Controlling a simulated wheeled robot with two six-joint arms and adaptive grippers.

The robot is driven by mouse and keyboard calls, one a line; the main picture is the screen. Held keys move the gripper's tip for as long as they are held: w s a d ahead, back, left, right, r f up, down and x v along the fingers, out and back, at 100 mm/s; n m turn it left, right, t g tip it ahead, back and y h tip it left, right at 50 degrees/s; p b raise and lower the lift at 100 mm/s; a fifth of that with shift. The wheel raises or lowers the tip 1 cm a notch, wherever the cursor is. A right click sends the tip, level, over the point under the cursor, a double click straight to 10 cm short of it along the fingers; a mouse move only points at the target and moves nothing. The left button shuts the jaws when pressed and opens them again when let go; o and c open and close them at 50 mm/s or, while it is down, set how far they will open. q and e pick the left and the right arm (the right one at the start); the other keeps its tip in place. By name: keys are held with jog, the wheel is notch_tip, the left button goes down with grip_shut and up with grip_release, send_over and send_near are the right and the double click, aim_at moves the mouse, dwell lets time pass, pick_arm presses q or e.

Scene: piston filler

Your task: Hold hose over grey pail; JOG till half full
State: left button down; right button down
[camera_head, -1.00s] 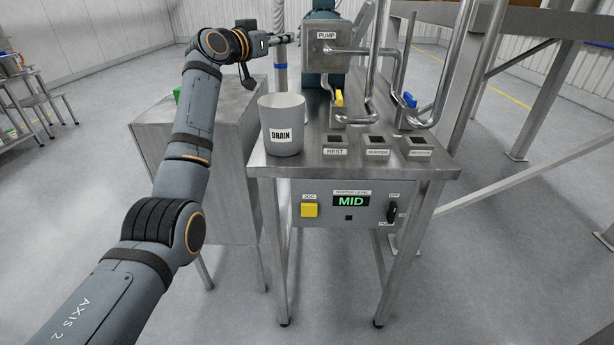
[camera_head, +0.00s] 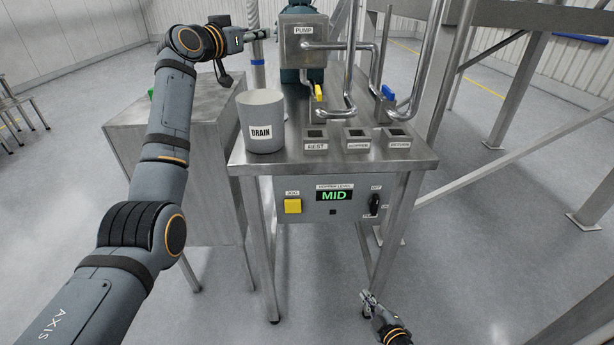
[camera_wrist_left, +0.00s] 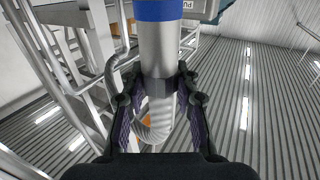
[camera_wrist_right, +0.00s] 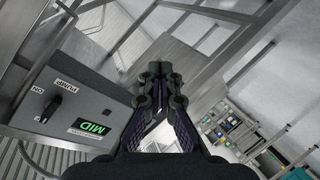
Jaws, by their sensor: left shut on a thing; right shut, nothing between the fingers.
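The grey pail (camera_head: 263,126), labelled DRAIN, stands upright on the left end of the steel bench. How full it is cannot be told. My left gripper (camera_head: 263,35) is beyond the pail, shut on the silver hose (camera_head: 257,76) with a blue band. In the left wrist view the hose (camera_wrist_left: 160,45) stands between the fingers, with a ribbed bend below. Its outlet over the pail cannot be made out. The yellow JOG button (camera_head: 292,206) is on the bench's front panel, left of the green MID display (camera_head: 334,196). My right gripper (camera_head: 369,298) is shut and empty, low and right of the panel, apart from JOG.
A black selector knob (camera_head: 374,204) sits right of the display. Sockets labelled REST (camera_head: 316,137), HOPPER (camera_head: 357,138) and RETURN (camera_head: 397,137) line the bench top, below pipes with yellow (camera_head: 319,92) and blue (camera_head: 388,92) valve handles. A steel cabinet (camera_head: 185,190) stands left.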

jog(key=w+a+r+n+y, duration=0.1)
jog(key=a+r+n+y, duration=0.2)
jog(key=r+n, duration=0.2)
jog(key=w+a+r+n+g+y, duration=0.1)
jog(key=a+r+n+y, duration=0.2)
jog(key=r, duration=0.7)
jog(key=w+a+r+n+y, duration=0.1)
jog(key=a+r+n+y, duration=0.2)
jog(key=a+r+n, duration=0.2)
notch_tip(320, 180, up, 4)
jog(key=shift+w+a+f+n, duration=0.15)
jog(key=shift+w+f+n, duration=0.1)
jog(key=shift+n, duration=0.65)
send_near(296, 208)
jog(key=s+a+x, duration=0.1)
jog(key=x, duration=0.4)
jog(key=shift+w+d, duration=0.35)
jog(key=shift+w, duration=0.5)
